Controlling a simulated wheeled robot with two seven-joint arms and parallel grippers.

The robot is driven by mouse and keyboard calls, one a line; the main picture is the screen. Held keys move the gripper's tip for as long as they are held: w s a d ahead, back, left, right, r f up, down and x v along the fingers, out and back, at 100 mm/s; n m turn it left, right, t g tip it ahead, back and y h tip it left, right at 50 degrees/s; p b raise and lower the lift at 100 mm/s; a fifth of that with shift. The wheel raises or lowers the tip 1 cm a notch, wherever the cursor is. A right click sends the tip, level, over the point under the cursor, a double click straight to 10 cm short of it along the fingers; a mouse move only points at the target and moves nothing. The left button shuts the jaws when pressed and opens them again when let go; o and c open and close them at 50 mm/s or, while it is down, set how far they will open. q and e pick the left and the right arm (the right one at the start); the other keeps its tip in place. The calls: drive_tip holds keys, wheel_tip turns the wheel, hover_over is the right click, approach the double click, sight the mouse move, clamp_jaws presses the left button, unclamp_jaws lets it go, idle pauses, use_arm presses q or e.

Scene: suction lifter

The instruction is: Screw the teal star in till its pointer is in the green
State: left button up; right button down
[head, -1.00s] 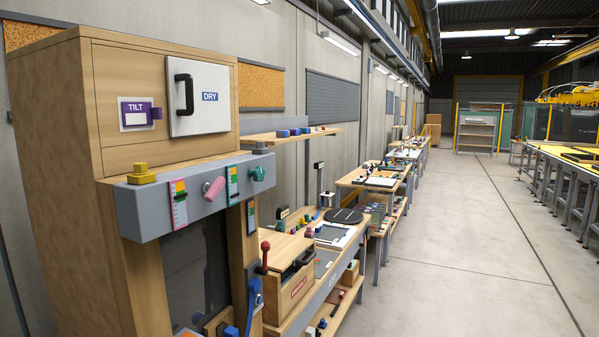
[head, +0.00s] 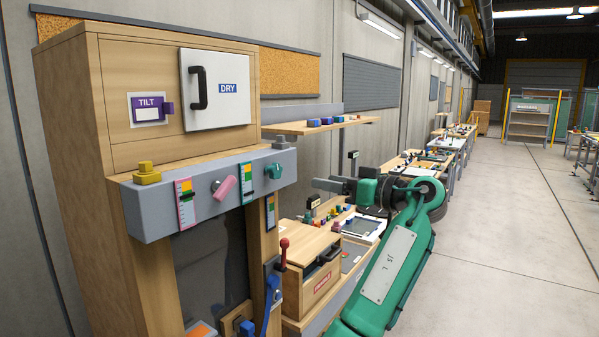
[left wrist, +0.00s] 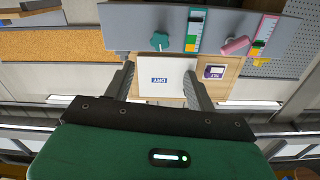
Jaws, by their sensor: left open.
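The teal star (head: 274,172) is a knob on the front of the grey beam, at its right part. A coloured scale strip (head: 246,184) with green and orange bands is beside it; its pointer is too small to read. My left gripper (head: 328,185) is to the right of the star, apart from it, pointing left. In the left wrist view the picture is upside down: the star (left wrist: 160,41) lies beyond the open, empty fingers (left wrist: 159,68), with the strip (left wrist: 196,30) beside it. My right gripper is not in view.
The grey beam (head: 150,215) also carries a pink knob (head: 223,187), a yellow knob (head: 147,174) and another scale strip (head: 185,203). A white DRY door (head: 225,112) with a black handle is above. A wooden shelf (head: 290,128) juts out above my left gripper.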

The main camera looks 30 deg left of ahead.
sight(278, 173)
use_arm(q)
drive_tip(key=a+p, duration=0.2)
drive_tip(key=a, duration=0.2)
drive_tip(key=a+p, duration=0.3)
drive_tip(key=a, duration=0.1)
drive_tip(key=w+a+p, duration=0.1)
drive_tip(key=a+p, duration=0.1)
drive_tip(key=a, duration=0.2)
drive_tip(key=shift+a+r, duration=0.1)
drive_tip(key=shift+a, duration=0.15)
drive_tip(key=shift+a+p, duration=0.4)
drive_tip(key=shift+a, duration=0.3)
drive_tip(key=shift+f, duration=0.2)
drive_tip(key=c, duration=1)
